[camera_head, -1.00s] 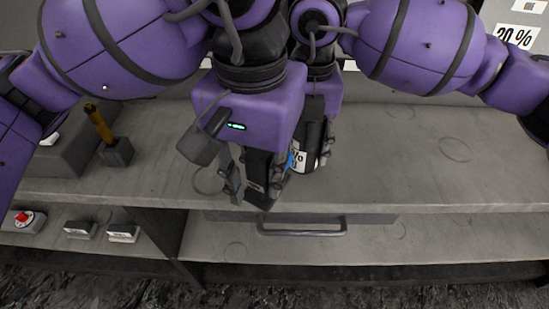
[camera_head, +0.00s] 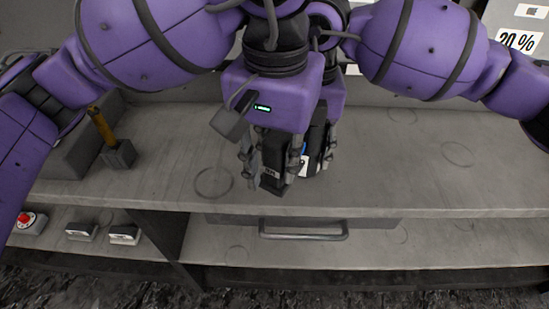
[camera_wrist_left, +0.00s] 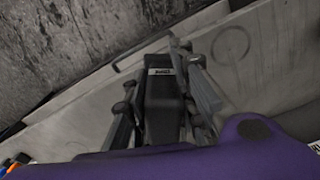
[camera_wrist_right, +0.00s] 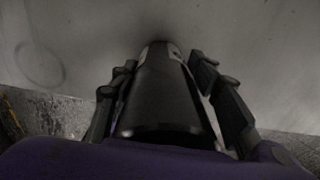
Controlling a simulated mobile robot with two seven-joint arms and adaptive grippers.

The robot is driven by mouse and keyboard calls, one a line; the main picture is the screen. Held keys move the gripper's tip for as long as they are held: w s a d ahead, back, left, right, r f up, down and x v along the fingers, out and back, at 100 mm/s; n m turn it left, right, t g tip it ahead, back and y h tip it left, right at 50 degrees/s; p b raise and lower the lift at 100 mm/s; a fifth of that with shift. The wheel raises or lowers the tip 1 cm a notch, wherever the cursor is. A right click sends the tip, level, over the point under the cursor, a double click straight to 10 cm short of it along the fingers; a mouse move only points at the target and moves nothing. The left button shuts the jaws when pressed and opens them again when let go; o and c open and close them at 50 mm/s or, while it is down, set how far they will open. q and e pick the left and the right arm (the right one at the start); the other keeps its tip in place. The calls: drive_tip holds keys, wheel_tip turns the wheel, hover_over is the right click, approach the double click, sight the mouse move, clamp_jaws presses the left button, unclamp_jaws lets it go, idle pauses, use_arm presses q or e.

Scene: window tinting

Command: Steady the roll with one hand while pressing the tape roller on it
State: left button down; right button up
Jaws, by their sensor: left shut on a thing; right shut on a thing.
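My left gripper (camera_head: 268,165) is shut on the black tape roller (camera_head: 273,160), a dark block with a small pale label that also shows in the left wrist view (camera_wrist_left: 165,100). My right gripper (camera_head: 328,155) is shut around the dark roll (camera_head: 315,150), which has a white printed label and stands upright on the worktop. The right wrist view shows the roll (camera_wrist_right: 160,95) between the two fingers. The tape roller is close beside the roll's left side in the head view; I cannot tell whether they touch. My left arm hides part of the roll.
The grey worktop (camera_head: 420,165) is clear to the right. A holder with a brown-handled tool (camera_head: 102,127) stands at the left. Below are a drawer handle (camera_head: 303,235) and a shelf with a red-knobbed item (camera_head: 28,220) and two small blocks (camera_head: 124,235).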

use_arm(q)
drive_tip(key=shift+w+d, duration=0.45)
drive_tip(key=shift+w, duration=0.35)
idle(0.8)
drive_tip(key=s+a, duration=0.3)
drive_tip(key=s, duration=0.2)
drive_tip(key=shift+s, duration=0.2)
idle(0.4)
use_arm(e)
drive_tip(key=o, duration=1.5)
drive_tip(key=o, duration=0.5)
